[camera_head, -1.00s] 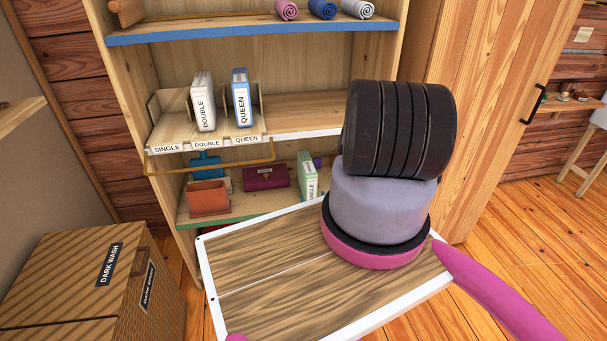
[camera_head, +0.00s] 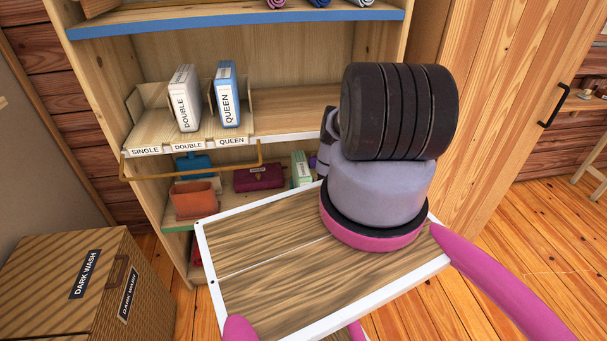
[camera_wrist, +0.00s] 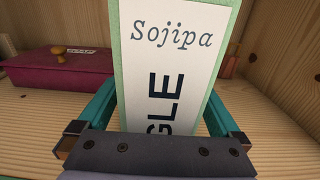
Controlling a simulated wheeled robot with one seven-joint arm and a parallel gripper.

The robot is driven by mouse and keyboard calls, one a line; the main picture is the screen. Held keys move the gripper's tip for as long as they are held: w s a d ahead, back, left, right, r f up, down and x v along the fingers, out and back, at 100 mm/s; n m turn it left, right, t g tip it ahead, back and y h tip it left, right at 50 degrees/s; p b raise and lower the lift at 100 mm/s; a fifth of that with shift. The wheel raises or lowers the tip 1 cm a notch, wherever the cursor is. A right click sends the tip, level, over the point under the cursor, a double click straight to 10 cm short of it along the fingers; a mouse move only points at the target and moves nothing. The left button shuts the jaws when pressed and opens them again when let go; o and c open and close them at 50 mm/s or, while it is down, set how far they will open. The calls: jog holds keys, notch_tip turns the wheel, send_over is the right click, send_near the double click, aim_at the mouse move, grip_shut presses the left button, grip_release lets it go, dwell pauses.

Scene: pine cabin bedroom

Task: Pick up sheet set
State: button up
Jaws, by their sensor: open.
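A green sheet set (camera_head: 301,169) with a white label stands upright on the cabinet's lower shelf, partly hidden by my arm and body in the head view. In the wrist view the same sheet set (camera_wrist: 170,60) fills the middle, its label reading "Sojipa" and "GLE". My gripper (camera_wrist: 160,100) is open, with one teal finger on each side of the set. I cannot tell whether the fingers touch it. A white set (camera_head: 184,98) marked DOUBLE and a blue set (camera_head: 228,95) marked QUEEN stand in the labelled dividers above; the SINGLE slot (camera_head: 147,122) is empty.
A maroon box (camera_wrist: 55,75) lies left of the green set. An orange bin (camera_head: 194,200) and a blue item (camera_head: 194,164) share that shelf. A brass rail (camera_head: 190,174) runs in front of the divider shelf. A DARK WASH box (camera_head: 60,275) stands at lower left.

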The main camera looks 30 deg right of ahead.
jog(key=shift+w, duration=0.3)
jog(key=shift+d, duration=0.1)
grip_shut()
jog(key=shift+r, duration=0.15)
